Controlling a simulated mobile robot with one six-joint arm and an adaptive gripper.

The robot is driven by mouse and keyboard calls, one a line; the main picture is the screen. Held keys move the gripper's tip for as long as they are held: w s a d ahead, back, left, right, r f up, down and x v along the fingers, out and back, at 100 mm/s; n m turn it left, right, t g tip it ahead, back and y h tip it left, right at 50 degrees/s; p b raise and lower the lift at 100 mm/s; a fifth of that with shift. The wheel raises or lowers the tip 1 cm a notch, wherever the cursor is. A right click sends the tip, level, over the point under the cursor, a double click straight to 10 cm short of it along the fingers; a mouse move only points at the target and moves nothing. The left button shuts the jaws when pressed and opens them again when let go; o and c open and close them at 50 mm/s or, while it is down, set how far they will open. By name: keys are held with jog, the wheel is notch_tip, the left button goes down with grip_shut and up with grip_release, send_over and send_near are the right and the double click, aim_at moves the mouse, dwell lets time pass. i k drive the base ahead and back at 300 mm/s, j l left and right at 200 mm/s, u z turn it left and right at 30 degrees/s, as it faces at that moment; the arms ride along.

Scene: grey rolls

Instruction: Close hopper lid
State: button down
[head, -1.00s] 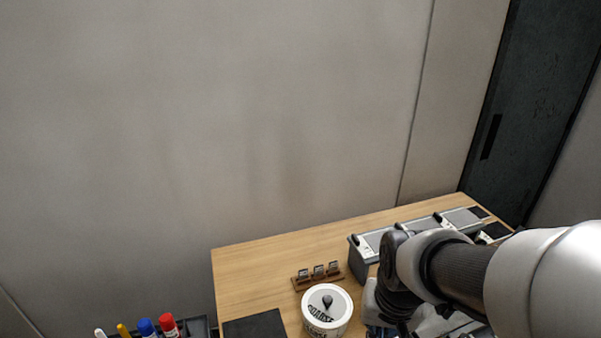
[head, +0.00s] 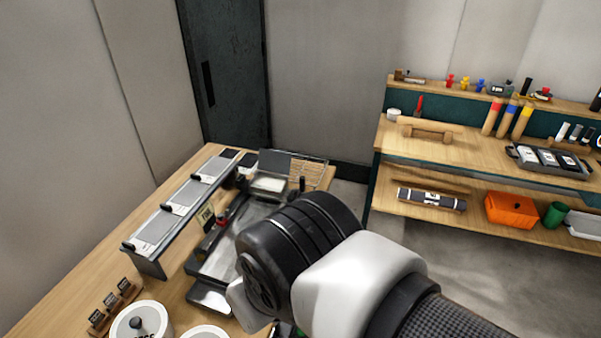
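A dark-framed machine (head: 238,232) with a grey metal bed stands on the wooden table. At its far end a grey panel (head: 274,161), which looks like a raised hopper lid, stands up behind an open box with pale contents (head: 268,184). A long grey bin to its left has flat lids with black knobs (head: 185,207), and these lids lie shut. My arm crosses the lower middle of the head view and covers the machine's near right part. My gripper's fingers are hidden behind or below the arm.
White round tubs (head: 141,322) and a small wooden holder (head: 114,305) stand at the table's near left. A wire rack (head: 308,172) is beside the raised panel. A shelf unit (head: 440,145) with tools, an orange box (head: 510,210) and a green cup (head: 554,214) stands right, beyond open floor.

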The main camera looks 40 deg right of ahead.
aim_at(269, 160)
jog(key=l+z, duration=0.2)
jog(key=z, duration=0.8)
jog(key=i+l+u, duration=0.15)
jog(key=i+l, duration=0.4)
jog(key=i, duration=0.2)
jog(key=i+l+u, duration=0.15)
jog(key=i+l, duration=0.5)
jog(key=i, duration=0.05)
